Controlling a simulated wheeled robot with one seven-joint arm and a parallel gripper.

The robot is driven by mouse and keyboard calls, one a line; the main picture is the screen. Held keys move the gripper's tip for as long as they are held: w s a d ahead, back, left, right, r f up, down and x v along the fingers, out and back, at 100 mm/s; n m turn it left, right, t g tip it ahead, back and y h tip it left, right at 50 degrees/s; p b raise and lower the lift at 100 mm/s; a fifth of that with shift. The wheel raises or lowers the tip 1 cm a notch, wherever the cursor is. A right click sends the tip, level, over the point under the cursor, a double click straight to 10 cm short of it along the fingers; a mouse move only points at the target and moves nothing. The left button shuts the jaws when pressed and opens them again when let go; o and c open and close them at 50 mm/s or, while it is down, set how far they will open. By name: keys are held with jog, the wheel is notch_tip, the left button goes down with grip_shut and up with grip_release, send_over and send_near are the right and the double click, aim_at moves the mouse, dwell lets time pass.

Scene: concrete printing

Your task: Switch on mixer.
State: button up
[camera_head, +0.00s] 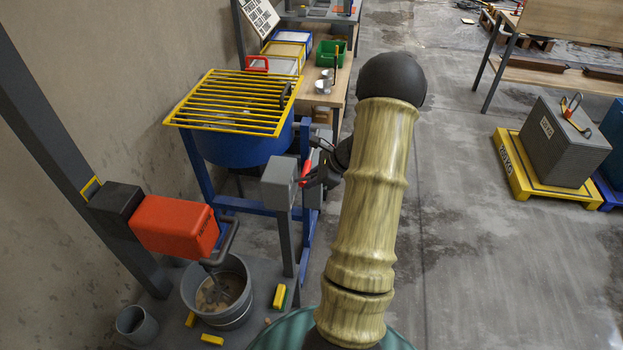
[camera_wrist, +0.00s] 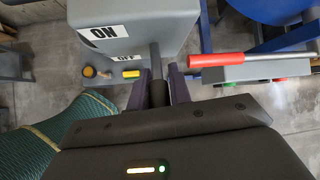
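The mixer has an orange-red motor housing (camera_head: 175,226) with a paddle reaching into a grey bucket (camera_head: 238,310). A grey switch box (camera_head: 279,183) stands on a post beside it. In the wrist view the switch box (camera_wrist: 135,22) carries an upside-down ON label and an OFF label. A dark lever (camera_wrist: 157,60) sticks out at its side, level with the OFF label. My gripper (camera_head: 308,176) is right of the box. In the wrist view my gripper (camera_wrist: 158,82) has its fingers close on both sides of the lever's black grip, seemingly shut on it.
A blue pan mixer (camera_head: 238,147) with a yellow grate (camera_head: 235,100) stands behind the box. A red handle (camera_wrist: 222,60) lies close right of my fingers, above a panel with red and green buttons. Open concrete floor lies to the right (camera_head: 480,235).

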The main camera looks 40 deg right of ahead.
jog(key=o, duration=0.4)
jog(key=shift+c, duration=0.2)
jog(key=b+v, duration=0.2)
jog(key=v, duration=1.5)
jog(key=shift+r, duration=0.2)
jog(key=shift+s, duration=0.1)
jog(key=s+a+f+n+g+h, duration=0.2)
jog(key=a+n, duration=1.1)
jog(key=a, duration=0.4)
jog(key=s+a+f+n+g+h, duration=0.1)
jog(key=a+f+n+g+h, duration=0.1)
jog(key=a+n, duration=1.1)
jog(key=a, duration=0.5)
jog(key=shift+s+f, duration=0.35)
jog(key=shift+s, duration=0.05)
